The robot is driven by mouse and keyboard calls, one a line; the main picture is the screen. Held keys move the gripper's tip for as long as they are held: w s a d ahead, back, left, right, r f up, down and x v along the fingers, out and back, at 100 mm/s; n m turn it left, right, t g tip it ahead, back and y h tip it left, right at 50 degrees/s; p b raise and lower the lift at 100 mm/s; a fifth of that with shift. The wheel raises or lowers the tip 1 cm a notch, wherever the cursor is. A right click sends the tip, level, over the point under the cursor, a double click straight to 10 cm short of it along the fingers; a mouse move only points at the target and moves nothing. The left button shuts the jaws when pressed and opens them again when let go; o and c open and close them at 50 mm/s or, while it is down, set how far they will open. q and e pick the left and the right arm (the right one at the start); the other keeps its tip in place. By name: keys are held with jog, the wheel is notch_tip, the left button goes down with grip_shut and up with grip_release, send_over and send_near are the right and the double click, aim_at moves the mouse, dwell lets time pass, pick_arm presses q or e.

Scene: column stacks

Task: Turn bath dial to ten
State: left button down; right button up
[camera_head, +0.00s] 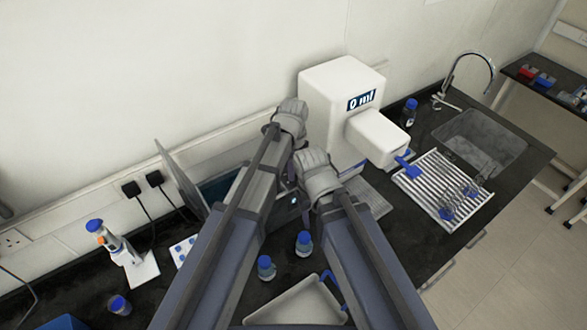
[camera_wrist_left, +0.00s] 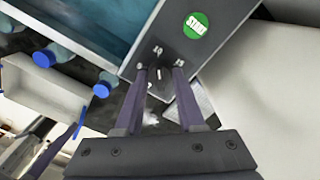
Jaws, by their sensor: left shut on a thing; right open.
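The water bath's grey control panel (camera_wrist_left: 215,70) shows in the left wrist view, tilted, with a green START button (camera_wrist_left: 196,25). Below the button is a small dial (camera_wrist_left: 159,74) with numbers around it, too small to read surely. My left gripper (camera_wrist_left: 159,84) is shut on the dial, one purple finger on each side. A pale mark shows between the fingers; I cannot tell the exact setting. In the head view the bath (camera_head: 215,188) is partly hidden behind my arms. My right gripper (camera_head: 307,214) is open beside the bath, its fingers mostly hidden.
A white dispenser (camera_head: 342,95) reading "0 ml" stands right of the bath. Blue-capped bottles (camera_head: 266,267) and a white tray (camera_head: 297,304) are in front. A raised lid (camera_head: 180,180) stands left of the bath. A drying rack (camera_head: 440,190) and sink (camera_head: 485,138) are at right.

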pick_arm(q)
jog(key=c, duration=0.5)
grip_release()
notch_tip(320, 180, up, 8)
jog(key=p, duration=0.8)
jog(key=shift+f, duration=0.1)
jog(key=shift+s+f, duration=0.1)
